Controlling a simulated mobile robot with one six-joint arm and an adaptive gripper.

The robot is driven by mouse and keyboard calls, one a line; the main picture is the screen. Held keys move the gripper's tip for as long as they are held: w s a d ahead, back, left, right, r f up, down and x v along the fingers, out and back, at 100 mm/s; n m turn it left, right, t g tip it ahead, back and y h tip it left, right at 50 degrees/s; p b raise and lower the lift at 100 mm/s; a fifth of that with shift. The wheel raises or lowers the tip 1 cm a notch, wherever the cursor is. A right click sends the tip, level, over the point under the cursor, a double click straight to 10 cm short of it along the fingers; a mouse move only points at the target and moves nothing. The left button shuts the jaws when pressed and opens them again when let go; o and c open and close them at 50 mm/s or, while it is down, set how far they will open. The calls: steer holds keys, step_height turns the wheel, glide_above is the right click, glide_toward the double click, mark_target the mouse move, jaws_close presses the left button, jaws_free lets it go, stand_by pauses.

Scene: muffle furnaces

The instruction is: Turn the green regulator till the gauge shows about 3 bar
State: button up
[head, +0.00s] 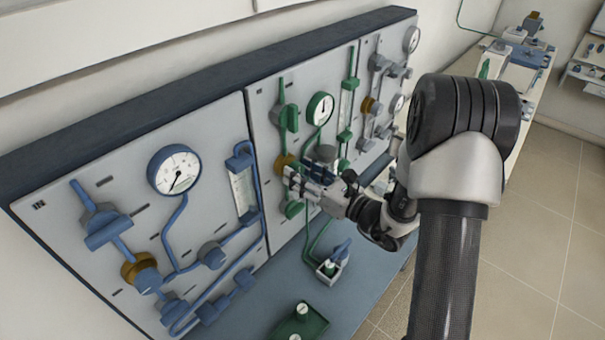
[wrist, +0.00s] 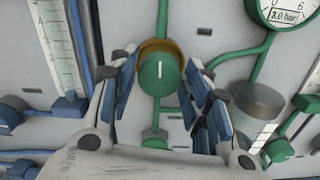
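The green regulator knob (wrist: 160,76) sits in front of a brass ring (wrist: 160,47) on the panel, with a white mark pointing up in the wrist view. My gripper (wrist: 164,72) is open, with its blue finger pads on either side of the knob and visible gaps between pads and knob. In the head view my gripper (head: 292,180) is at the middle panel and hides most of the regulator; only its brass part (head: 282,158) shows clearly. The green-rimmed gauge (head: 320,107) has its needle pointing up, and the wrist view shows the gauge (wrist: 284,12) reading 3.0 bar.
A blue line with its own gauge (head: 174,170) and brass-ringed blue regulator (head: 141,272) is on the left panel. A grey line with a gauge (head: 411,40) is on the right panel. Green pipes and a grey cylinder (wrist: 258,104) are close to my right finger.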

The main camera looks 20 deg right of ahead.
steer(key=c, duration=0.6)
steer(key=shift+c, duration=0.2)
steer(key=shift+f+b, duration=0.1)
steer(key=shift+b, duration=0.2)
steer(key=shift+n, duration=0.3)
steer(key=o, duration=1.1)
steer(key=v, duration=1.2)
